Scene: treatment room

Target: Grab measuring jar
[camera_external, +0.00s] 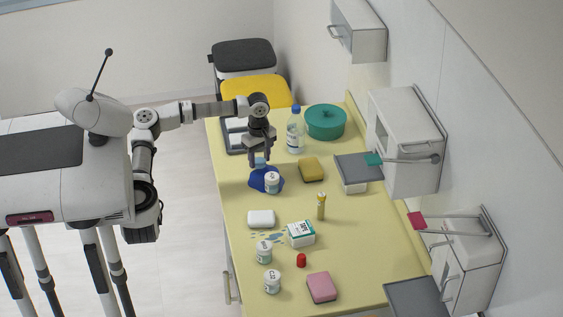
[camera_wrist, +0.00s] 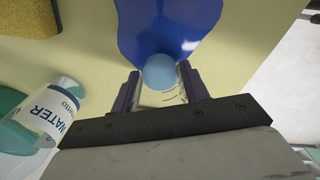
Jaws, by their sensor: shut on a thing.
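The measuring jar (camera_wrist: 162,98) looks like a small clear vessel with dark graduation marks and a light blue round part (camera_wrist: 159,72). In the wrist view it sits between my two fingertips. My gripper (camera_wrist: 160,92) is shut on it, one finger on each side. In the external view my gripper (camera_external: 260,158) points down over the left part of the table, and a light blue bit of the jar (camera_external: 260,163) shows between the fingers. The rest of the jar is hard to make out there, and I cannot tell whether it touches the table.
A water bottle (camera_external: 295,133) and green pot (camera_external: 325,122) stand right of my gripper. A yellow sponge (camera_external: 311,169) is nearby. Wall cabinets (camera_external: 405,135) line the right.

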